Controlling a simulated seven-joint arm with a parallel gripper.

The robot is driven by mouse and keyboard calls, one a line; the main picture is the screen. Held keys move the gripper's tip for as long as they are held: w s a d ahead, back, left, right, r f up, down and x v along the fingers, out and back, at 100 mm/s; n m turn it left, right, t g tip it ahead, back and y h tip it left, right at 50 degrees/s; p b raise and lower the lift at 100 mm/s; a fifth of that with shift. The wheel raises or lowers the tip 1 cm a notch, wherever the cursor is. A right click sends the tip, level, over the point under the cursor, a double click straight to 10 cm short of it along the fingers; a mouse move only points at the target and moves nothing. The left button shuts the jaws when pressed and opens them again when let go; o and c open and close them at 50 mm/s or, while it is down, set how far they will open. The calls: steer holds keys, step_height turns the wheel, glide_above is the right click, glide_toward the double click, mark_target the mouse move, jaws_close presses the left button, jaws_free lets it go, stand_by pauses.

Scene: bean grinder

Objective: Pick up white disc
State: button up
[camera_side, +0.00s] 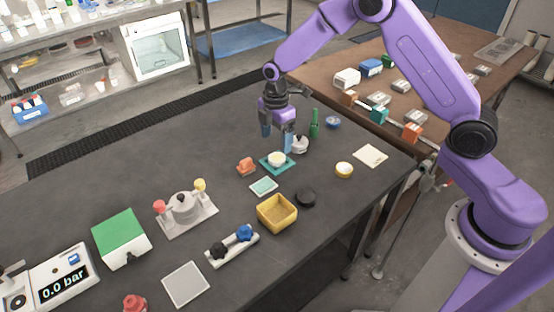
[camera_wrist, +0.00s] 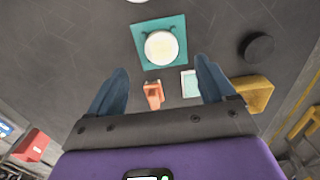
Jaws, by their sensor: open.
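A round white disc (camera_side: 276,158) sits on a teal square plate (camera_side: 264,162) near the middle of the dark table. In the wrist view the white disc (camera_wrist: 161,47) lies on the teal plate (camera_wrist: 178,24), beyond the fingertips and roughly centred between them. My gripper (camera_side: 277,141) is open and empty, pointing down just above and behind the disc in the side view. Its two blue fingers also show in the wrist view, with my gripper (camera_wrist: 161,72) spread wide and nothing between the fingers. The disc is apart from both fingers.
Close by are an orange block (camera_side: 246,167), a pale tile (camera_side: 264,187), a yellow box (camera_side: 277,214) and a black disc (camera_side: 306,197). A white rounded object (camera_side: 300,145) and a green bottle (camera_side: 315,126) stand behind. A yellow-rimmed white round (camera_side: 344,170) lies right. The table's left rear is clear.

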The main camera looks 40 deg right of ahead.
mark_target(277, 157)
steer(key=shift+s+f, duration=0.1)
steer(key=shift+f, duration=3.15)
steer(key=shift+c, duration=0.3)
steer(key=c, duration=1.1)
